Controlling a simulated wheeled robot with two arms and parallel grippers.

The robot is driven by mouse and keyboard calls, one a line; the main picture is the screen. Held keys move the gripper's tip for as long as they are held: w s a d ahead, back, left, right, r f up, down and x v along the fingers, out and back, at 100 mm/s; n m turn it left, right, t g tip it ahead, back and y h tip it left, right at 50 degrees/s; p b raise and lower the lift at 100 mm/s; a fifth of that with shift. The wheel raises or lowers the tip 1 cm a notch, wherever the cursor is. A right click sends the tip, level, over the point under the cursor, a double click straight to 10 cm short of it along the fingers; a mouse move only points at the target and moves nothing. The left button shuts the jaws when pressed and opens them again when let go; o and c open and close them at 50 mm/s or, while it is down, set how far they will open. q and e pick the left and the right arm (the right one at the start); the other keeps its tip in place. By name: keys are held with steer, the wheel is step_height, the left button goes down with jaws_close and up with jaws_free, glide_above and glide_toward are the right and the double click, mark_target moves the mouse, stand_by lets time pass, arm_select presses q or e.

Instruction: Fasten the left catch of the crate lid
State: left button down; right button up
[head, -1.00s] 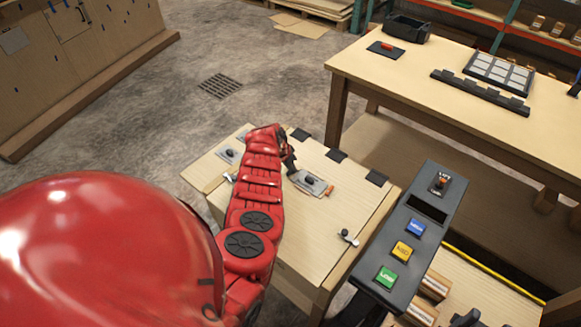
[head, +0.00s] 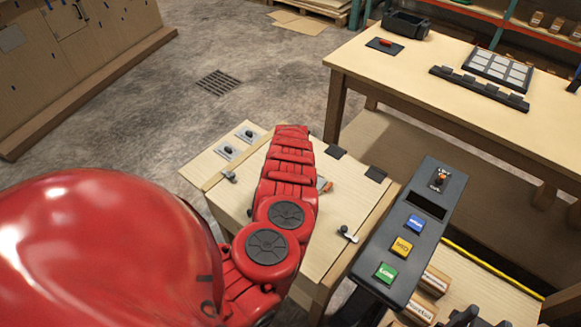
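The crate's light wooden lid (head: 335,205) lies flat in the middle of the head view. The left catch (head: 229,177) is a small grey metal part at the lid's left edge; it is too small to tell whether it is fastened. A similar right catch (head: 347,234) sits near the right edge. My red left arm reaches over the lid from the lower left, to the right of the left catch. Its gripper is hidden behind the arm. Two dark prongs (head: 465,318) at the bottom edge may be my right gripper; I cannot be sure.
Left of the lid, a wooden panel (head: 205,163) carries two small plates with dark knobs. A dark console (head: 415,235) with blue, yellow and green buttons stands close on the right. A wooden table (head: 420,75) stands behind. Open floor lies at the back left.

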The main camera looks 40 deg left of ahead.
arm_select(q)
steer(key=n+g+b, duration=0.1)
steer(key=n+b, duration=0.2)
steer(key=b, duration=0.3)
steer(key=n+g+y+b, duration=0.1)
steer(key=n+b, duration=0.2)
steer(key=b, duration=0.3)
steer(key=n+y+b, duration=0.1)
steer(key=n+b, duration=0.2)
steer(key=b, duration=0.3)
steer(key=shift+w+d+f+n+g, duration=0.2)
steer(key=shift+w+f+n+g, duration=0.1)
steer(key=shift+w+g, duration=0.1)
steer(key=shift+r+n+b, duration=0.2)
steer(key=shift+n+b, duration=0.2)
steer(key=shift+b, duration=0.6)
steer(key=shift+g, duration=0.3)
steer(key=shift+r, duration=0.1)
steer(key=c, duration=0.9)
jaws_free()
steer(key=shift+o, duration=0.2)
steer(key=v, duration=1.7)
steer(key=shift+r+p, duration=0.25)
steer(key=shift+p, duration=0.05)
